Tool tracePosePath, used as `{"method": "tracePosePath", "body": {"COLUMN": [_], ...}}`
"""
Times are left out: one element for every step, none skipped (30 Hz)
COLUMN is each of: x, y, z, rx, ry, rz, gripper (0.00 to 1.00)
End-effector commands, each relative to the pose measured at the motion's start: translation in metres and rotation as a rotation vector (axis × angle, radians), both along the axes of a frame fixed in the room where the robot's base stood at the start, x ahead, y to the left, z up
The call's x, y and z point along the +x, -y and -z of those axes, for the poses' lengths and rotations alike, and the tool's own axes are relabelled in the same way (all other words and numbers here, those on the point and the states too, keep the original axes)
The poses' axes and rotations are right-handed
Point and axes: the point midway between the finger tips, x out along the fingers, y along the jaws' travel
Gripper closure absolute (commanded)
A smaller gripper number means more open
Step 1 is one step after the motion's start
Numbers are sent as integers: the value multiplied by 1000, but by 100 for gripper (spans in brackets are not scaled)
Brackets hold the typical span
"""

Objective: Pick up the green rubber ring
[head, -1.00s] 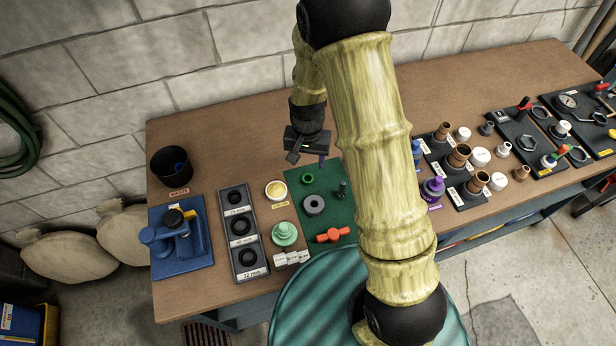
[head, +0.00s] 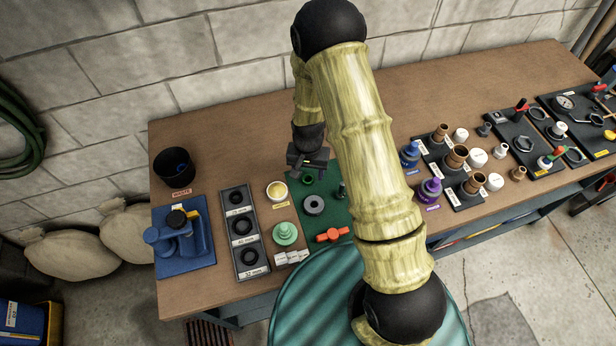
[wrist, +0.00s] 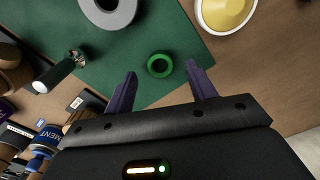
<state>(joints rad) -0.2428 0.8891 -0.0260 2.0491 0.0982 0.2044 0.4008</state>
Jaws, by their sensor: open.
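The green rubber ring (wrist: 160,65) lies flat on the green mat (wrist: 150,22), near its edge, in the wrist view. In the head view the ring (head: 308,180) shows just below my gripper (head: 308,163), partly hidden by it. In the wrist view my gripper (wrist: 160,85) has its two purple fingers spread wide, with nothing between them. The ring appears between and just beyond the fingertips, with no contact visible. I cannot tell the exact height of the fingers above the mat.
On the mat are a grey ring (head: 314,205), a red valve handle (head: 332,235) and a dark tool with a metal end (wrist: 58,72). A cup of yellow paste (head: 277,191) stands left of the mat. The bench behind the mat is clear.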

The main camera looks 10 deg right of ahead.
Motion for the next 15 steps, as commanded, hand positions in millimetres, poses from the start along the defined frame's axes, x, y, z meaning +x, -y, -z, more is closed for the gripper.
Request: {"method": "tracePosePath", "body": {"x": [-1, -1, -1, -1, -1, -1, 0, 0, 0, 0, 0, 0, 0, 0, 0], "y": [0, 0, 0, 0, 0, 0, 0, 0, 0, 0, 0, 0, 0, 0, 0], "z": [5, 9, 12, 15, 17, 19, 20, 20, 20, 20, 20, 20, 20, 20, 20], "rx": [-1, -1, 0, 0, 0, 0, 0, 0, 0, 0, 0, 0, 0, 0, 0], "ry": [-3, -3, -2, -3, -3, -2, -1, 0, 0, 1, 1, 0, 0, 0, 0], "rz": [0, 0, 0, 0, 0, 0, 0, 0, 0, 0, 0, 0, 0, 0, 0], "gripper": [44, 44, 44, 44, 44, 44, 44, 44, 44, 44, 44, 44, 44, 44, 44]}}
